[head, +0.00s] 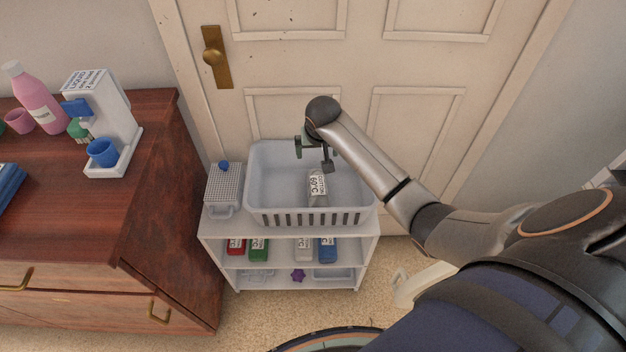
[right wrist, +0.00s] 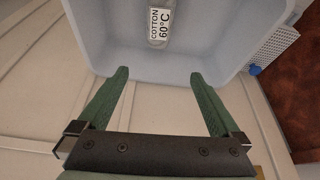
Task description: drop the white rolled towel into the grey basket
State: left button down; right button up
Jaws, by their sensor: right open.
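The white rolled towel (head: 317,188) lies in the grey basket (head: 268,185), near its front wall, its label reading "COTTON 60°C". The basket stands on top of a white shelf unit. In the right wrist view the towel (right wrist: 158,30) lies inside the basket (right wrist: 95,35), beyond the fingertips. My right gripper (head: 313,157) is above the basket, behind the towel in the head view. Its green fingers (right wrist: 158,76) are spread apart with nothing between them. The towel is apart from the fingers. My left gripper is not seen.
A perforated grey box (head: 222,187) with a blue knob stands left of the basket. Red (head: 236,246), green (head: 259,250), pale (head: 303,248) and blue (head: 327,249) rolls are on the shelf below. A wooden dresser (head: 160,215) stands left, a door (head: 290,60) behind.

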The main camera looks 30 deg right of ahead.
jog(key=v, duration=0.5)
jog(key=shift+s+r, duration=0.15)
jog(key=shift+r, duration=0.25)
jog(key=shift+a, duration=0.1)
jog(key=s+a+f+n+t+y, duration=0.1)
jog(key=s+a+f+n, duration=0.3)
jog(key=f, duration=0.5)
jog(key=s+a+f+n+t+y, duration=0.1)
jog(key=s+a+f+t, duration=0.1)
jog(key=s+a, duration=0.3)
jog(key=s+a+f+n+t+y, duration=0.2)
jog(key=s+a+f, duration=0.2)
jog(key=s, duration=0.9)
jog(key=shift+s+a+n+y, duration=0.25)
jog(key=shift+a+n+y, duration=0.05)
jog(key=shift+a, duration=0.65)
